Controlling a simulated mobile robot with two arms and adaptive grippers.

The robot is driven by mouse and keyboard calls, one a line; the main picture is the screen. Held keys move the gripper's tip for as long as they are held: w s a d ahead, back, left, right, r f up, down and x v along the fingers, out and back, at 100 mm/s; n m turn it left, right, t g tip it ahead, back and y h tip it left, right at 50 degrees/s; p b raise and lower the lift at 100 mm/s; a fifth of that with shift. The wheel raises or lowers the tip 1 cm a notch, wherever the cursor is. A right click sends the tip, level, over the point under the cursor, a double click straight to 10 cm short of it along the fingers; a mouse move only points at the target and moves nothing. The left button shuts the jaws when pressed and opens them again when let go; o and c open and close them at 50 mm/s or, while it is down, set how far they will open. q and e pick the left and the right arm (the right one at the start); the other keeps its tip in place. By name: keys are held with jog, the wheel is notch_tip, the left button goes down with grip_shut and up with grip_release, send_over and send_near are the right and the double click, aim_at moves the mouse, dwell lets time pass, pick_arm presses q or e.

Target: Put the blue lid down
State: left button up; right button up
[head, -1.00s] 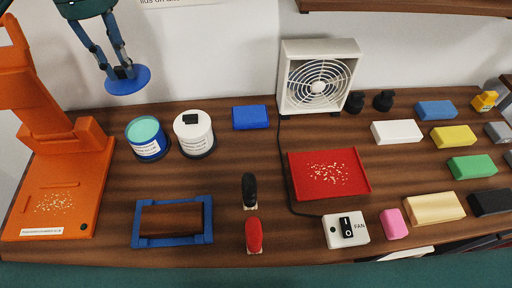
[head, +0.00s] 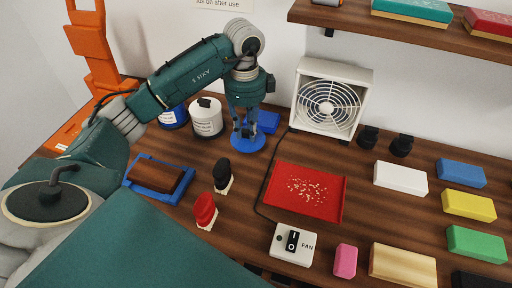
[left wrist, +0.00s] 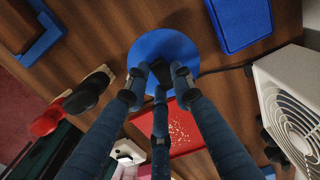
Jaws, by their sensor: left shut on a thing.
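The round blue lid (head: 257,145) is at counter level or just above it, right of the white can (head: 207,117); I cannot tell whether it touches the wood. My left gripper (head: 246,131) points down and is shut on the lid's top. In the left wrist view the lid (left wrist: 176,46) lies flat beyond the fingers (left wrist: 160,82), which hide part of it. The open blue can (head: 174,117) is partly hidden behind my left arm. My right gripper is out of view.
Bare wood lies between lid and tray.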

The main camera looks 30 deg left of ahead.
aim_at(247, 139)
pick_arm(q)
jog(key=shift+a+f, duration=0.2)
jog(key=shift+f, duration=1.15)
jog(key=f, duration=0.2)
jog(key=f+p, duration=0.1)
jog(key=shift+d, duration=0.25)
jog(key=shift+a+f, duration=0.1)
jog(key=shift+f, duration=0.1)
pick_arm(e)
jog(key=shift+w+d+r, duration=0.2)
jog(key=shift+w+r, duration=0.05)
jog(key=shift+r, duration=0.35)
pick_arm(q)
jog(key=shift+f, duration=0.1)
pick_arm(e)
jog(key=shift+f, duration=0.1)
